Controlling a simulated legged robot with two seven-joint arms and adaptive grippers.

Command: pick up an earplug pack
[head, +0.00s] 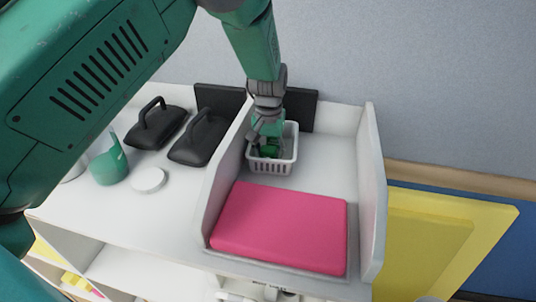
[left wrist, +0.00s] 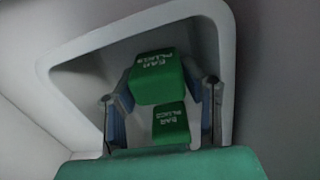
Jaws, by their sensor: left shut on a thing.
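My left gripper (head: 266,147) reaches down into a small white basket (head: 286,167). In the left wrist view, two green packs lettered "EAR PLUGS" show inside the basket's pale walls. The larger earplug pack (left wrist: 157,78) is between the fingertips of my left gripper (left wrist: 162,88), which is shut on it. A second earplug pack (left wrist: 170,124) shows just below it in the picture, partly covered. In the head view, green shows at the fingers, but the packs are hard to tell apart. My right gripper is not in view.
The basket stands in a white tray with raised side walls (head: 374,190), with a pink pad (head: 282,226) in front. Black handled blocks (head: 200,138), a green jug (head: 109,165) and a white disc (head: 148,179) lie left. The tray floor right of the basket is clear.

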